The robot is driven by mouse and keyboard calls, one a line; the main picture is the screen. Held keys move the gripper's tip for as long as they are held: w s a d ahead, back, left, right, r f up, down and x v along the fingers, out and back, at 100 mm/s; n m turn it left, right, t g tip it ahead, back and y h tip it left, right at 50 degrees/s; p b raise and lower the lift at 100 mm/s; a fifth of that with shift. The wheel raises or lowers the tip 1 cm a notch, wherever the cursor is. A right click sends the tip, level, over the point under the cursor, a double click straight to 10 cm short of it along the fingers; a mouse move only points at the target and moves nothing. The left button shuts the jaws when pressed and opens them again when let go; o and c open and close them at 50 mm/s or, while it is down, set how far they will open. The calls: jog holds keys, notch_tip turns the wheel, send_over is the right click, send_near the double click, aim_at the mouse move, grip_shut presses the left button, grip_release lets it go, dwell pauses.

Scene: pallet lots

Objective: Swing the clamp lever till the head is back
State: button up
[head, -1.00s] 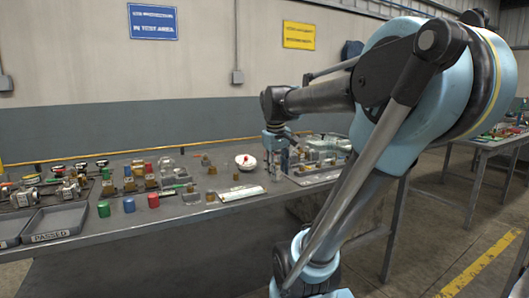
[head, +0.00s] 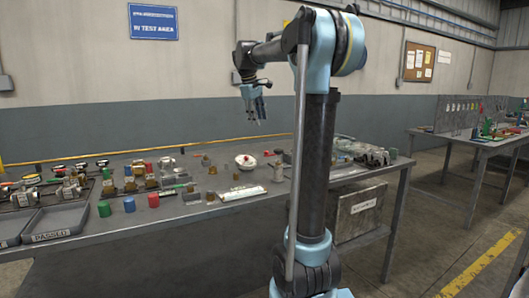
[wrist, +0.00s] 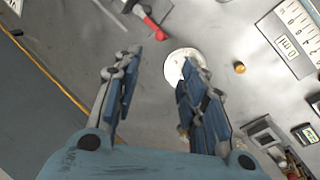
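My gripper (head: 256,120) hangs fingers down, raised above the back of the workbench. In the wrist view its two blue-padded fingers (wrist: 163,70) stand apart with nothing between them. A bar with a red handle (wrist: 153,27) lies beyond the fingertips at the top of the wrist view; I cannot tell whether it is the clamp lever. A cluster of grey metal fixtures (head: 362,153) stands on the right end of the bench in the head view. The clamp and the position of its head cannot be made out there.
A white round dish (head: 246,161) sits mid-bench and is partly behind a finger in the wrist view (wrist: 178,64). Coloured cylinders (head: 129,205) and a tray marked PASSED (head: 52,236) are at the left. The air around my gripper is clear.

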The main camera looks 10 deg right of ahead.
jog(key=x, duration=1.7)
jog(key=shift+s, duration=0.1)
grip_shut()
jog(key=shift+a, duration=0.15)
